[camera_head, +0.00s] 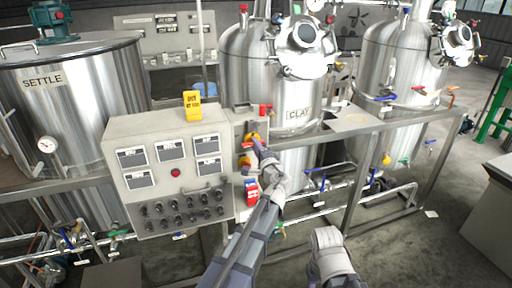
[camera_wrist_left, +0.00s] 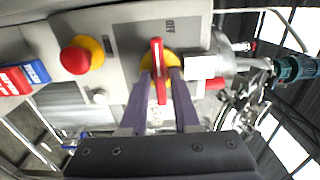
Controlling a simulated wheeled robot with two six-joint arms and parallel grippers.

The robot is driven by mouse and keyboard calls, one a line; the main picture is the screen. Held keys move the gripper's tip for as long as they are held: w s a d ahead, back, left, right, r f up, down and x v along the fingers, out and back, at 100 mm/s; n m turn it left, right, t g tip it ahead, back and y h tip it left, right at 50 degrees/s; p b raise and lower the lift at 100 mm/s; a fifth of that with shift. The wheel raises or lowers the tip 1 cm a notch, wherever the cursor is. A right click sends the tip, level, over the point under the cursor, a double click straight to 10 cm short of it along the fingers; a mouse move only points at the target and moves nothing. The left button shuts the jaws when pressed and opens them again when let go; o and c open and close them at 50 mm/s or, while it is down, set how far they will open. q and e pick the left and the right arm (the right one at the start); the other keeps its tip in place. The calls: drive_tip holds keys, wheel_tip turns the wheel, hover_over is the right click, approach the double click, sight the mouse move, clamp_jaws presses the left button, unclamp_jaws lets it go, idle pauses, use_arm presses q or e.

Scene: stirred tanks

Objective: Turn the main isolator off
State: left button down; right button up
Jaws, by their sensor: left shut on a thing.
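The main isolator is a red bar handle (camera_wrist_left: 159,85) on a yellow round plate on a grey panel box, close up in the left wrist view. The handle lies up and down in that picture, its upper end near the word OFF (camera_wrist_left: 169,24). My left gripper (camera_wrist_left: 162,82) has its two purple fingers on either side of the handle and is shut on it. In the head view my left gripper (camera_head: 256,148) is at the narrow box, just below the isolator's yellow plate (camera_head: 254,136), and hides most of the handle. My right gripper cannot be made out.
A red emergency button on yellow (camera_wrist_left: 76,57) sits beside the isolator, with red and blue tags (camera_wrist_left: 22,77) beyond. Steel tanks (camera_head: 265,75) and pipework stand behind.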

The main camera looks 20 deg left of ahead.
idle(0.4)
use_arm(q)
drive_tip(key=c, duration=0.9)
unclamp_jaws()
drive_tip(key=shift+o, duration=0.2)
drive_tip(key=v, duration=0.8)
drive_tip(key=shift+w, duration=0.1)
